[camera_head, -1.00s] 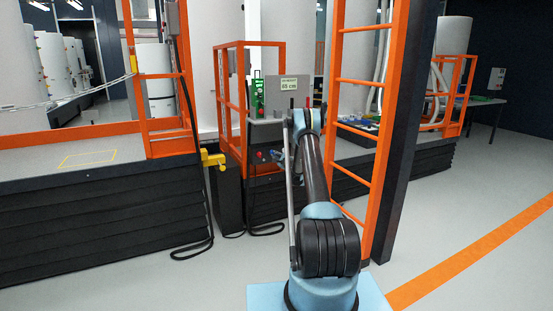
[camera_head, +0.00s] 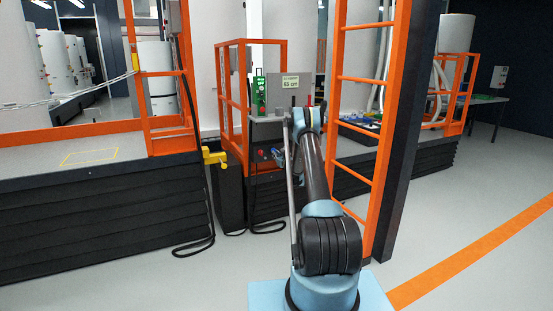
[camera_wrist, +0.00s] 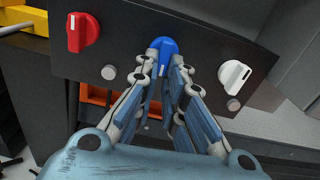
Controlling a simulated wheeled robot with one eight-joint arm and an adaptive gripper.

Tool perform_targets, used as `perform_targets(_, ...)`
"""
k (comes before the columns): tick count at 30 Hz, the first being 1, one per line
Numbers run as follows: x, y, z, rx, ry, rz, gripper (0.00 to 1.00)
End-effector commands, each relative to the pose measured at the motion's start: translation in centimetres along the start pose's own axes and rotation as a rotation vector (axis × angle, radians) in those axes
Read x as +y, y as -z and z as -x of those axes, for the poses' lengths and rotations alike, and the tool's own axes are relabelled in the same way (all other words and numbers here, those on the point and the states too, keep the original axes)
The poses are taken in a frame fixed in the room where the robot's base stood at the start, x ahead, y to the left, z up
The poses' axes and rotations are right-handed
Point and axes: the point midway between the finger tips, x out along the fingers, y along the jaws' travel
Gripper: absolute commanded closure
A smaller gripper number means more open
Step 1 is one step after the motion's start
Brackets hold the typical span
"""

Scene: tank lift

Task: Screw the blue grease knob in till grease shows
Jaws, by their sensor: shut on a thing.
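The blue grease knob (camera_wrist: 163,46) sits on a dark panel (camera_wrist: 220,52) in the wrist view, at the upper middle. My gripper (camera_wrist: 162,72) reaches up to it, with a finger on each side, shut on the knob. The fingers cover the knob's lower part. No grease can be made out around it. In the head view my gripper (camera_head: 279,153) is small and at the dark control stand, partly hidden by my arm; the blue knob cannot be told apart there.
A red knob (camera_wrist: 83,32) is left of the blue one and a white knob (camera_wrist: 235,74) right of it. A yellow bracket (camera_head: 214,158) stands left of the stand. An orange ladder (camera_head: 362,130) rises close to my arm's right. Floor at right is clear.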

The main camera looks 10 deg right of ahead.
Motion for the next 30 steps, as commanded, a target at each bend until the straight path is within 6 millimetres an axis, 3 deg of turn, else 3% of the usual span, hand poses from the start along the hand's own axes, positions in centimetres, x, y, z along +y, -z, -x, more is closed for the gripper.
perform_targets(30,1.3,-0.7,0.0,-0.001,0.003,-0.964,1.00)
